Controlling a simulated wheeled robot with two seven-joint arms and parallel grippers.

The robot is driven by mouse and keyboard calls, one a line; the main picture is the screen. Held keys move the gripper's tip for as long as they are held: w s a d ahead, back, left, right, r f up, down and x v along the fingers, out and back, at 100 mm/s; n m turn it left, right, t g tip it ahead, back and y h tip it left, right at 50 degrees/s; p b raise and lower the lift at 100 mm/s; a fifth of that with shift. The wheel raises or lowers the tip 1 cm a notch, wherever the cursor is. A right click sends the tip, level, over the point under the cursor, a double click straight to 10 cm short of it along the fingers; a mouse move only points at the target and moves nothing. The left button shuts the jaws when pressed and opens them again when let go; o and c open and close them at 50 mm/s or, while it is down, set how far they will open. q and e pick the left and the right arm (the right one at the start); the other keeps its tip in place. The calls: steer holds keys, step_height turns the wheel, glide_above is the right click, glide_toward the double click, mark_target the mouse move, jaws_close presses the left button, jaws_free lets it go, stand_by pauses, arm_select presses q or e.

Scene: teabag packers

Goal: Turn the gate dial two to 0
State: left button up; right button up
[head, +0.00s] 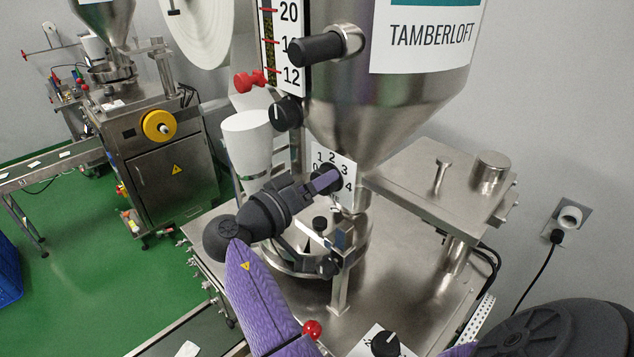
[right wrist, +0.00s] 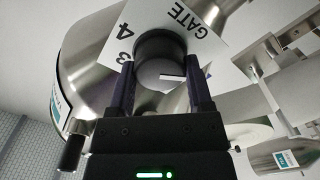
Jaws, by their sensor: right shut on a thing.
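The gate dial (head: 336,179) is a round black knob on a white plate (head: 343,160) with numbers 0 to 4, below the steel hopper. My right gripper (head: 322,182) is at the dial, with its fingers on either side of the knob, shut on it. In the right wrist view the knob (right wrist: 160,50) sits between both fingers. Its white line points right in that view, away from the visible 3 and 4. The number it points at is hidden. My left gripper is not in view.
Another black knob (head: 286,113) and a black handle (head: 317,48) are on the machine above my right gripper. A white cup-shaped part (head: 248,143) stands left of it. A raised steel box (head: 432,178) is at the right. A second machine (head: 165,155) stands at the far left.

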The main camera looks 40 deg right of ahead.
steer(key=shift+n+p, duration=2.6)
steer(key=shift+n, duration=3.3)
steer(key=shift+f, duration=0.1)
steer(key=o, duration=1.3)
